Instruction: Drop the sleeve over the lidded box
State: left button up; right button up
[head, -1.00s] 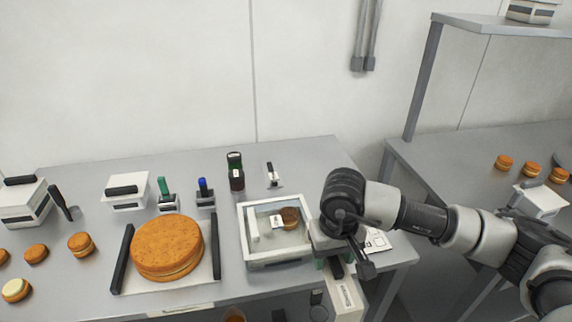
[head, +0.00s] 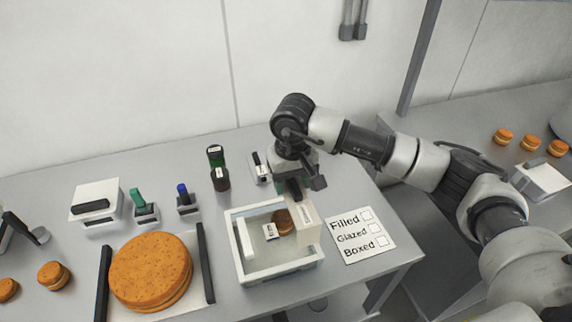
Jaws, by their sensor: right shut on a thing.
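The box (head: 284,268) stands near the table's front edge, pale-walled, with what looks like a clear top. My right gripper (head: 296,193) is shut on the pale sleeve (head: 307,226), which has small print. It holds the sleeve upright, in front of the box's right side in the head view. I cannot tell whether the sleeve touches the box. The sleeve hides part of the round and the right wall. My left gripper is out of view.
A checklist card (head: 361,236) reading Filled, Glazed, Boxed lies right of the box. A large orange cake (head: 151,272) sits to the left between black bars. Bottles (head: 219,170), a green-handled tool (head: 138,199) and a blue-handled one (head: 184,195) stand behind.

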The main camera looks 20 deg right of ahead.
jog(key=shift+f, duration=0.15)
jog(key=shift+s+a+f, duration=0.1)
jog(key=shift+s+f, duration=0.55)
jog(key=shift+s, duration=0.1)
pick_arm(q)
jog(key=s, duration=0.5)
pick_arm(e)
jog(key=shift+f, duration=0.35)
jog(key=b, duration=0.2)
send_near(292, 228)
jog(key=shift+w, duration=0.1)
jog(key=shift+f, duration=0.35)
notch_tip(292, 228, down, 3)
jog(key=shift+f+b, duration=0.15)
jog(key=shift+b, duration=1.1)
pick_arm(q)
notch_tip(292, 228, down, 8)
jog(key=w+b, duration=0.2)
jog(key=b, duration=0.1)
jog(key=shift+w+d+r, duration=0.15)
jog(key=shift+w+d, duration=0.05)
pick_arm(e)
jog(key=shift+f, duration=1.5)
pick_arm(q)
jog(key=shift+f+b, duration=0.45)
jog(key=shift+b, duration=0.1)
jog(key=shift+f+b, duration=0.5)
pick_arm(e)
jog(key=shift+f, duration=0.3)
